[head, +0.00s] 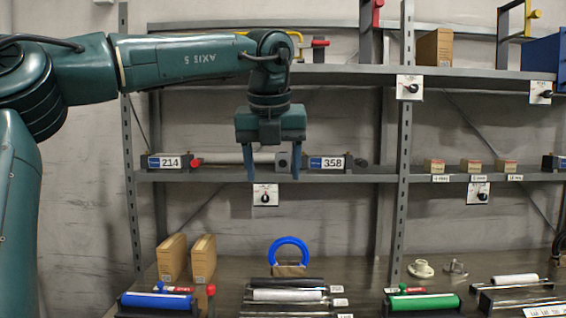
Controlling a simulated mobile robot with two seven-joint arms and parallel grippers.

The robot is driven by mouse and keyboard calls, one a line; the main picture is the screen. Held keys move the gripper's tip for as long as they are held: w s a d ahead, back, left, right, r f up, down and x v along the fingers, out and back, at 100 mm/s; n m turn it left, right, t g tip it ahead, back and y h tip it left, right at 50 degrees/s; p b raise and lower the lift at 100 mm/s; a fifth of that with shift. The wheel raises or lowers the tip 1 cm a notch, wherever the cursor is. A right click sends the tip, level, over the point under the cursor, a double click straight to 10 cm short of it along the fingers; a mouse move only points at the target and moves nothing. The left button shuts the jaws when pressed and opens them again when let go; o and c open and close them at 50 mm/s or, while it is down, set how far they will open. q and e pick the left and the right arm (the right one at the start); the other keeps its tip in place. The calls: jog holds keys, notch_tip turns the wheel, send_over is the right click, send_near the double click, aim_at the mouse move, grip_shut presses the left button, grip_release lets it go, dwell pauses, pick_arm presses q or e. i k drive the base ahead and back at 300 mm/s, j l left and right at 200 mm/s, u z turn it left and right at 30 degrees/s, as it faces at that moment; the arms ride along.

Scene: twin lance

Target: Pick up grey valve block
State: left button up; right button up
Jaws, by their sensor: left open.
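My left gripper (273,172) is open and points down in front of the middle shelf, its two blue fingers spread apart. A small grey block with a dark round hole (284,160), which looks like the grey valve block, shows between the fingers on the shelf. I cannot tell whether the fingers are level with it in depth or in front of it; no grip on it shows. My right gripper is not in view.
On the middle shelf (380,175), a grey bar with a red end (220,158) lies left of the block, between bins labelled 214 (170,162) and 358 (332,163). The upper shelf (340,75) runs behind my arm. Below stand cardboard boxes (203,258) and a blue ring (289,243).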

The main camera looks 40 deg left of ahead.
aim_at(282, 159)
jog(key=i+j, duration=0.65)
jog(key=j, duration=0.15)
jog(key=i+j, duration=0.65)
jog(key=j, duration=0.15)
